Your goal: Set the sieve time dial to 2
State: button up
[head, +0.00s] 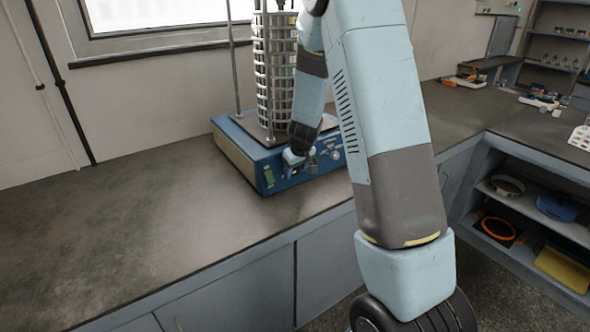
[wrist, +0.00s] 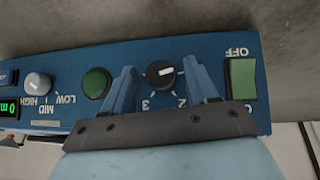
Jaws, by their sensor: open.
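The sieve shaker's blue base (head: 235,150) stands on the bench with the tall sieve stack (head: 270,70) on top. The black time dial (wrist: 160,77) has a white pointer mark and shows upside down on the blue panel in the wrist view. Numbers 3 and 2 are printed beside it; the mark lies sideways, and I cannot tell which number it points at. My gripper (wrist: 161,70) is open, with one finger on each side of the dial and gaps between. In the head view my gripper (head: 298,158) is at the panel front and hides part of it.
The panel also holds a green round button (wrist: 96,83), a grey knob (wrist: 38,86) marked LOW, MID and HIGH, a lit green display (wrist: 9,108), and a green rocker switch (wrist: 242,79) near OFF. The bench (head: 120,240) left of the shaker is clear.

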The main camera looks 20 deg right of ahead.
jog(key=c, duration=1)
jog(key=shift+a, duration=0.1)
jog(key=shift+c, duration=0.2)
